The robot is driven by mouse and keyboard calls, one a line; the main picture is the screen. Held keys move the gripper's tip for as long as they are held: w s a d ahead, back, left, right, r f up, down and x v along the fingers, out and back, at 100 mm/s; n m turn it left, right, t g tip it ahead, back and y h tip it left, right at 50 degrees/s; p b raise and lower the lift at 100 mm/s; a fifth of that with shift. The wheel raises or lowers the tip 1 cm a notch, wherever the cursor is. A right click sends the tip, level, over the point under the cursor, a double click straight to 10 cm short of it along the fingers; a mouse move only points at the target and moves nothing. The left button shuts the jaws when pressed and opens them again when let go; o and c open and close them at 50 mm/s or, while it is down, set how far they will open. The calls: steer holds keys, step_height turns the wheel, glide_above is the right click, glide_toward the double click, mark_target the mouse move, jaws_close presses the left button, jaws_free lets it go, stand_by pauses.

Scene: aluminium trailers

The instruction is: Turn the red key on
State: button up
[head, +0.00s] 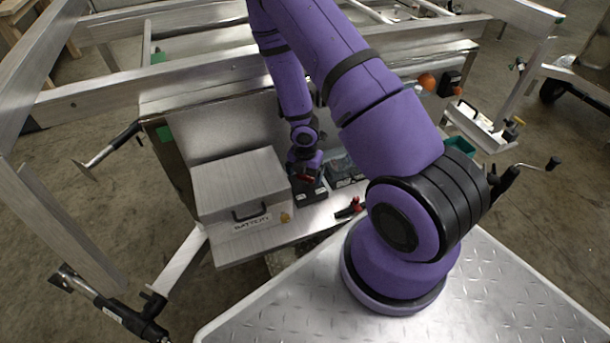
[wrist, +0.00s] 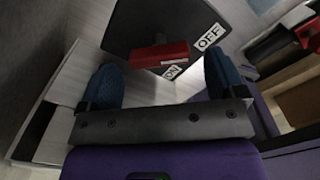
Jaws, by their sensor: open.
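The red key (wrist: 160,56) is a flat red handle on a black switch box (wrist: 150,22) in the wrist view. It lies roughly crosswise there, near a white OFF label (wrist: 210,37) and a white ON label (wrist: 172,72). In the head view the black switch box (head: 310,194) stands on the trailer's metal shelf. My gripper (wrist: 162,80) is open, with one blue fingertip on each side of the picture and the key ahead of the gap. Neither fingertip visibly touches the key. My gripper (head: 304,168) is right above the box in the head view.
A red-handled tool (head: 350,208) lies on the shelf in front. Aluminium trailer rails (head: 190,65) cross behind.

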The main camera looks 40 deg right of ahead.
steer(key=shift+f, duration=0.45)
steer(key=shift+c, duration=0.4)
steer(key=c, duration=0.8)
steer(key=shift+c, duration=0.2)
